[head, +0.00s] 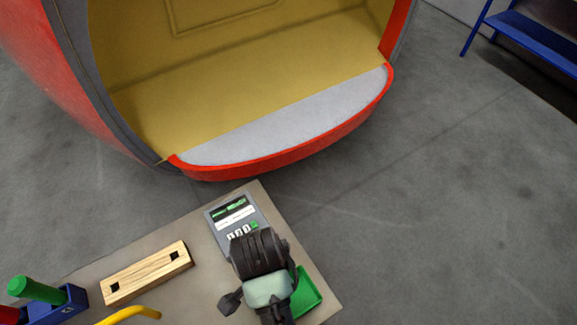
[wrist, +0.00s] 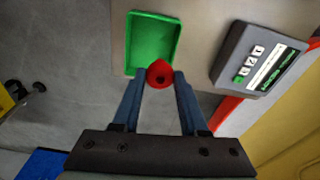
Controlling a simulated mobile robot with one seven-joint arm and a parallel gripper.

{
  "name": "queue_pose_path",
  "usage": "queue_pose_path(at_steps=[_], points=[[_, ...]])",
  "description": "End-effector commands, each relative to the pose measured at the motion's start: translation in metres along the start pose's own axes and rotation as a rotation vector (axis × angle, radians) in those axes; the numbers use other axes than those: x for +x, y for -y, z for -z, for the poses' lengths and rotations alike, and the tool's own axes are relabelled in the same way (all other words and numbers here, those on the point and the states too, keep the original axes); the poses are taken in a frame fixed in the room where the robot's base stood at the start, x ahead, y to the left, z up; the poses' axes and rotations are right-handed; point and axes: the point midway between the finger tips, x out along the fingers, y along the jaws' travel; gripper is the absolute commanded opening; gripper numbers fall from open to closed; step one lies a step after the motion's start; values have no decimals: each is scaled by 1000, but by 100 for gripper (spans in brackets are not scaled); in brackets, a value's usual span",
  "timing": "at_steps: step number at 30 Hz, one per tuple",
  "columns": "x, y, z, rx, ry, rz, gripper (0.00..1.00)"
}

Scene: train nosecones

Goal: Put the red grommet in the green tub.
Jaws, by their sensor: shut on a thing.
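The red grommet (wrist: 160,73) is held between the two fingertips of my gripper (wrist: 161,78) in the wrist view. My gripper is shut on it. The green tub (wrist: 134,50) lies just beyond the fingertips, and the grommet overlaps its near edge in the picture. I cannot tell the height of the grommet above the tub. In the head view the green tub (head: 308,294) shows at the table's right edge, partly hidden by my arm. The grommet is hidden there.
A grey keypad device (head: 234,220) stands beside the tub. A wooden block with holes (head: 146,274), a yellow curved object (head: 130,314) and a blue holder (head: 68,305) with a green handle (head: 38,291) are to the left. A large red nosecone (head: 290,155) stands behind the table.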

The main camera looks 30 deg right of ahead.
Motion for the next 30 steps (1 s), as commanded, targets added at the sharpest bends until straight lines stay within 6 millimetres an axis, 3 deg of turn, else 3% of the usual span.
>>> queue_pose_path(at_steps=[3,9,16,30], points=[[1,-12,7,181,-10,-20,0],[11,-21,11,313,-20,-34,0],[50,-21,7,320,-19,-35,0],[101,-20,2,317,-20,-32,0]])
